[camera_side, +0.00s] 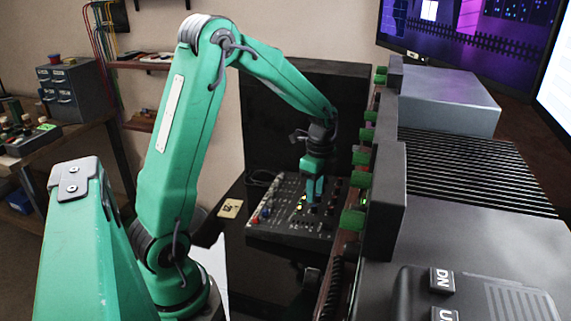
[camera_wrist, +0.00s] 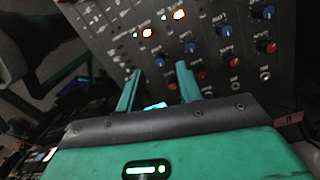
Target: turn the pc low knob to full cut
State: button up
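The mixer panel (camera_side: 290,222) lies on a dark surface below my arm. It also shows in the wrist view (camera_wrist: 110,45), with blue and red knobs in rows. My gripper (camera_side: 314,197) points down over the panel. In the wrist view its two green fingers (camera_wrist: 158,80) stand apart with a gap between them, and I see no knob held there. A blue knob (camera_wrist: 190,47) and a red knob (camera_wrist: 197,76) are near the right finger.
A row of green blocks on a dark rack (camera_side: 355,215) stands close to the right of the panel. A grey ridged machine (camera_side: 470,170) fills the right side. A small tan card (camera_side: 230,208) lies left of the panel. Lit yellow buttons (camera_wrist: 147,33) are on the panel.

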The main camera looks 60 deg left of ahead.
aim_at(314, 206)
jog(key=shift+s+f, duration=0.1)
jog(key=shift+f, duration=2)
jog(key=shift+c, duration=0.4)
grip_shut()
